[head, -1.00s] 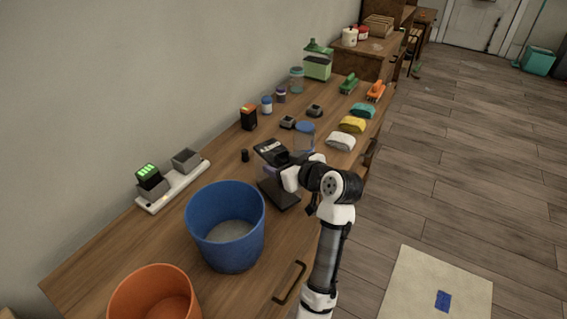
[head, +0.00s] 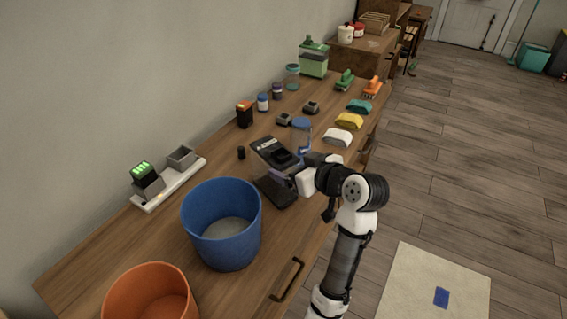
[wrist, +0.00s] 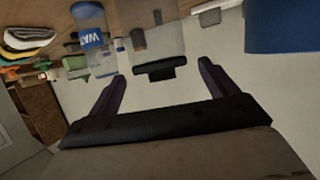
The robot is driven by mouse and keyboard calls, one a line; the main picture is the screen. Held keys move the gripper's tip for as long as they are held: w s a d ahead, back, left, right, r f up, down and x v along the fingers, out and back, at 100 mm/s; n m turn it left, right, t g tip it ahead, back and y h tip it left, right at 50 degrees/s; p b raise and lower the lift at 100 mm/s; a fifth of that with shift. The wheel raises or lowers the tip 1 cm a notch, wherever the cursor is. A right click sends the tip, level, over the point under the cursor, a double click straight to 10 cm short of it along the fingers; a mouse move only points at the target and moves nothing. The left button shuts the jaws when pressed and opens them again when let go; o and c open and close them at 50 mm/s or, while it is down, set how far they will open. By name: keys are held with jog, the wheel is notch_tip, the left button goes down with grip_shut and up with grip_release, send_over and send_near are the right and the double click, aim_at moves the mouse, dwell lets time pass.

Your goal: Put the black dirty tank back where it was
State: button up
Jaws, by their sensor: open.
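A black box-like piece with a pale label, which looks like the dirty tank (head: 273,151), is on the wooden desk just beyond my gripper. My gripper (head: 284,176) is open, with its dark purple fingers over a dark slab (head: 277,195). In the wrist view my gripper's fingers (wrist: 158,85) are spread with a clear gap between them. A grey piece with a black bar (wrist: 154,71) shows past the fingertips; I cannot tell for sure that it is the tank. Nothing is visibly held.
A blue bin (head: 228,245) and an orange bin (head: 150,292) stand at the near left. A blue-lidded clear jar (head: 301,140) is close behind my gripper. A charger strip (head: 170,186) lies by the wall. Cloths, including a white one (head: 337,137), line the right edge.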

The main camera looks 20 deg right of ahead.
jog(key=shift+v, duration=2.8)
